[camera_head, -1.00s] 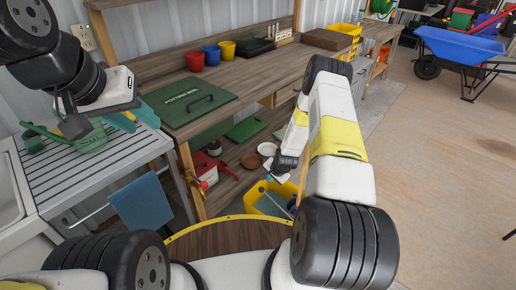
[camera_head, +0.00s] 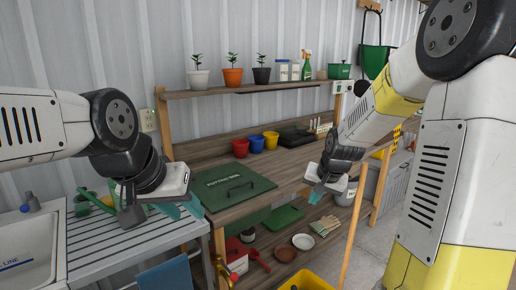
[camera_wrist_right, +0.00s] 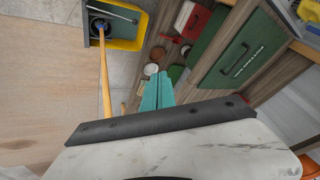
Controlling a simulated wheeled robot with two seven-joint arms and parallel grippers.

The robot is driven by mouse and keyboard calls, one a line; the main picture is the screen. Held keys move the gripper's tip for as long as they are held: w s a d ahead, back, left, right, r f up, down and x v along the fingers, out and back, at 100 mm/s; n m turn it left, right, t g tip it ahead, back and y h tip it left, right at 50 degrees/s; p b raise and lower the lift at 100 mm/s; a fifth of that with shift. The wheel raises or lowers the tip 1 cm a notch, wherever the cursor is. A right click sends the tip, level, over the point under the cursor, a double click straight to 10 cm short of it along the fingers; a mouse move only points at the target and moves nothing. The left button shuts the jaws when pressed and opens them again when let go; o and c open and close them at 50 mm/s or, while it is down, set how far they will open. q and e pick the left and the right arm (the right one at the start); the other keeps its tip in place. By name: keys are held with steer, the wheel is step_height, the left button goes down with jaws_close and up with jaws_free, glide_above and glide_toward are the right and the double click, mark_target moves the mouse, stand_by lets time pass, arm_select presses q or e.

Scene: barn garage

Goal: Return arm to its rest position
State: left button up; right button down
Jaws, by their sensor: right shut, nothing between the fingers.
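My right gripper (camera_head: 318,190) hangs in front of the workbench in the head view, at the end of my raised, bent right arm. Its teal fingers are together with nothing between them, also in the right wrist view (camera_wrist_right: 157,93). My left gripper (camera_head: 181,208) is over the ribbed drainboard at the left. Its teal fingers look apart, and I see nothing held between them. Part of it is hidden behind its own wrist.
The wooden workbench (camera_head: 290,165) carries a green potting-box lid (camera_head: 225,184) and coloured pots. A ribbed drainboard (camera_head: 95,245) and sink (camera_head: 28,250) are at left. A yellow bin (camera_wrist_right: 125,43) with a long wooden handle stands below. A shelf (camera_head: 215,92) holds plants.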

steer(key=s+a+r+n, duration=0.1)
steer(key=s+r, duration=0.5)
steer(key=s, duration=0.6)
steer(key=s+a+r+n, duration=0.2)
steer(key=s+r, duration=0.4)
steer(key=s, duration=0.6)
steer(key=shift+r+n+t+y, duration=0.3)
steer(key=shift+n+y, duration=0.1)
steer(key=shift+n, duration=0.4)
